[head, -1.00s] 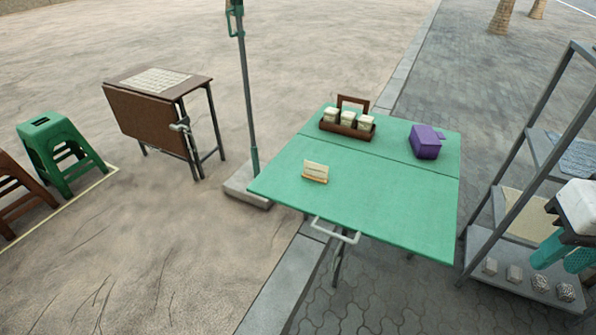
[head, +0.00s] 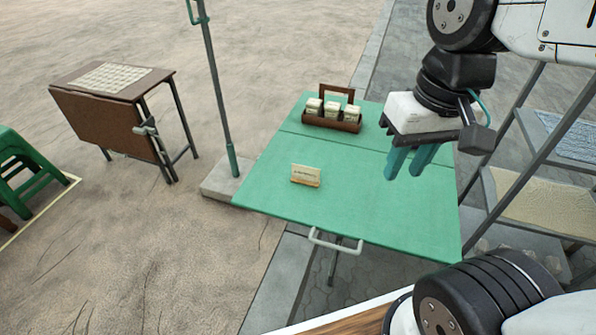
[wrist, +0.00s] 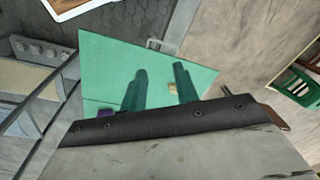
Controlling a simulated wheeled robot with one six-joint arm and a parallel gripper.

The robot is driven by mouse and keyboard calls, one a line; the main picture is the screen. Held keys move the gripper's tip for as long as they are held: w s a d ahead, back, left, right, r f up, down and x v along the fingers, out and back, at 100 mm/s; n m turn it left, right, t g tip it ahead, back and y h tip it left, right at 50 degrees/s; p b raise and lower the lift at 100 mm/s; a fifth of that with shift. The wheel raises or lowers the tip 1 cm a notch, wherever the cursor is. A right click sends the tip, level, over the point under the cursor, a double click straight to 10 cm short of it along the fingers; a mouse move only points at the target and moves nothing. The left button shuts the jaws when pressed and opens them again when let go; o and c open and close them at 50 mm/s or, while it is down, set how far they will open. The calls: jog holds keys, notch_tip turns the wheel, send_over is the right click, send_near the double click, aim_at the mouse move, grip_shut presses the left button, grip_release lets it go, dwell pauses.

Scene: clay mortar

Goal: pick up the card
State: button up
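The card (head: 306,173) is a small cream card with a dark line of print, standing in a tan wooden holder on the green folding table (head: 345,215). My gripper (head: 404,170) has teal fingers and hangs above the right part of the table, to the right of the card and apart from it. Its two fingers stand apart with nothing between them; in the wrist view the gap (wrist: 160,72) is empty too. A small tan patch (wrist: 173,88) beside one finger in the wrist view may be the card, partly hidden.
A wooden caddy with several pale jars (head: 331,112) stands at the table's back. A purple bit (wrist: 106,113) shows in the wrist view. A metal shelf (head: 540,190) stands right. A white handle (head: 336,240) juts from the front edge.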

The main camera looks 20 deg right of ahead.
jog(key=w+a+f+m+y, duration=0.3)
jog(key=w+f+m+y, duration=0.2)
jog(key=w, duration=0.5)
jog(key=w+a+f+m+y, duration=0.3)
jog(key=w+f+m+y, duration=0.25)
jog(key=w, duration=0.55)
jog(key=w+d+f+m+t+y, duration=0.1)
jog(key=w+d+f+m+t, duration=0.2)
jog(key=w+f+m, duration=0.6)
jog(key=m+t+h, duration=0.1)
jog(key=m+t, duration=0.3)
jog(key=m, duration=0.1)
send_near(305, 180)
jog(key=r, duration=0.1)
jog(key=w+a+r, duration=0.1)
jog(key=r, duration=0.1)
jog(key=a+r, duration=0.1)
jog(key=shift+w+r, duration=0.2)
jog(key=shift+w, duration=0.05)
jog(key=shift+w+f, duration=0.15)
jog(key=shift+f, duration=0.15)
jog(key=x, duration=0.7)
jog(key=shift+a+f, duration=0.1)
jog(key=shift+f, duration=0.3)
grip_shut()
